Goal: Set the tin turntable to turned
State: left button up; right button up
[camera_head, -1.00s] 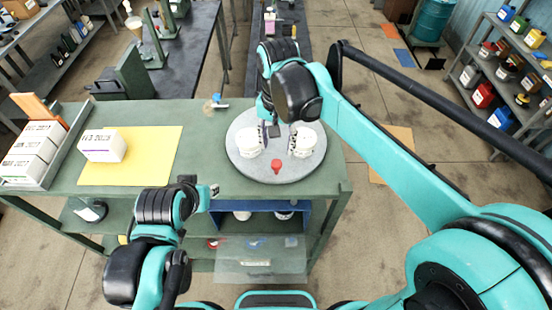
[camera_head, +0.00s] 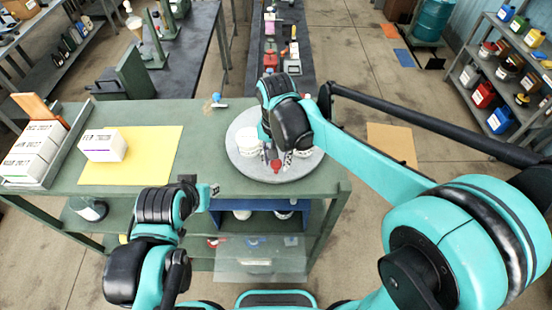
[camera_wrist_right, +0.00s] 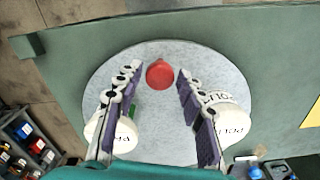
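The tin turntable (camera_head: 240,165) is a round grey disc on the green table. It carries a red knob (camera_head: 276,165) near its front edge, a white tub (camera_head: 246,142) on the left and another behind my gripper. My right gripper (camera_head: 283,158) is over the disc, close to the knob. In the right wrist view the red knob (camera_wrist_right: 160,75) lies between the tips of the open fingers, with a gap on each side. White tubs (camera_wrist_right: 118,132) show beside or behind both fingers. My left gripper (camera_head: 208,191) is at the table's front edge, its fingers unclear.
A yellow mat (camera_head: 150,170) with a white box (camera_head: 102,146) lies left on the table. A tray of white boxes (camera_head: 33,150) is at the far left. A blue-handled item (camera_head: 217,100) lies behind the turntable. Bare table lies between mat and disc.

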grip_shut()
jog(key=shift+d, duration=0.15)
